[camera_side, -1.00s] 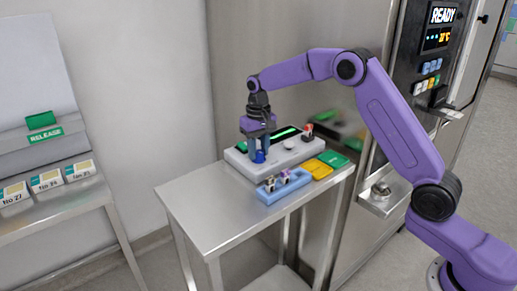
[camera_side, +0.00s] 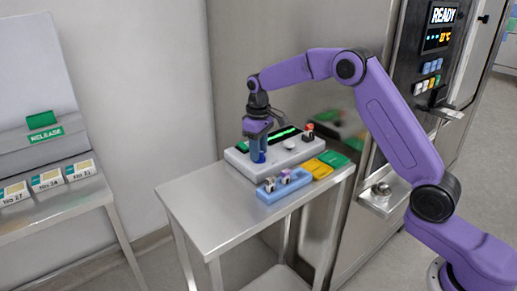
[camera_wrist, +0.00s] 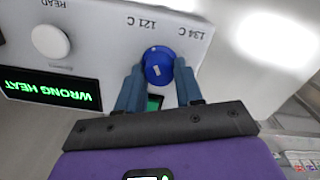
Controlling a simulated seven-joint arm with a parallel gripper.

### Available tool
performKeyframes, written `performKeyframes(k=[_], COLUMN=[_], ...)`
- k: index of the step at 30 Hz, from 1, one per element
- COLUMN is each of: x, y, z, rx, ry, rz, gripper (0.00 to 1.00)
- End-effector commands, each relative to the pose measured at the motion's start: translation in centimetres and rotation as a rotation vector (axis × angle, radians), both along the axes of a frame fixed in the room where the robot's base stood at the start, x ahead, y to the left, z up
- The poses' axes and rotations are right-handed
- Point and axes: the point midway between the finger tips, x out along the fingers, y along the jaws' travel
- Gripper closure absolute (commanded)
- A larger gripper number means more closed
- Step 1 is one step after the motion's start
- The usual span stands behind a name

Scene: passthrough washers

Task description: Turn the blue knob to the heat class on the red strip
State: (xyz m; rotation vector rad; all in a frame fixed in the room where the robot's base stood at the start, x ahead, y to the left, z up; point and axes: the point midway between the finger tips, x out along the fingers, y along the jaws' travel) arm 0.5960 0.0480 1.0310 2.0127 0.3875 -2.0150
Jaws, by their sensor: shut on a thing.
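The blue knob (camera_wrist: 158,66) is on the top face of a pale grey box (camera_side: 284,151). A short white mark shows on the knob, between the upside-down labels "121 C" (camera_wrist: 141,22) and "134 C" (camera_wrist: 190,31); I cannot tell which it points at. My gripper (camera_side: 259,156) points down, its two blue fingers shut on the knob from opposite sides. The box's display (camera_wrist: 50,90) reads "WRONG HEAT" in green. A small red-topped piece (camera_side: 309,128) stands at the box's right end; I cannot tell whether it is the red strip.
A white round button (camera_wrist: 50,42) labelled "READ" is on the box. A blue rack (camera_side: 284,186) with small pieces stands in front. Yellow (camera_side: 317,168) and green (camera_side: 333,159) pads lie to the right. The steel table's (camera_side: 206,203) left part is clear.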

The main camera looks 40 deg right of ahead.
Motion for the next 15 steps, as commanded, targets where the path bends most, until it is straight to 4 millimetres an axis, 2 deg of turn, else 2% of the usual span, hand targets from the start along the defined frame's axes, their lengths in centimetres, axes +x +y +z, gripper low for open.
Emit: performKeyframes(k=[9,10,12,15], x=[0.11,0.11,0.10,0.08], y=[0.02,0.02,0.02,0.02], z=[0.19,0.19,0.16,0.12], rx=[0.000,0.000,0.000,0.000], ry=[-0.006,-0.006,-0.005,-0.004], rz=[0.004,0.004,0.004,0.003], gripper=[0.95,0.58,0.39,0.39])
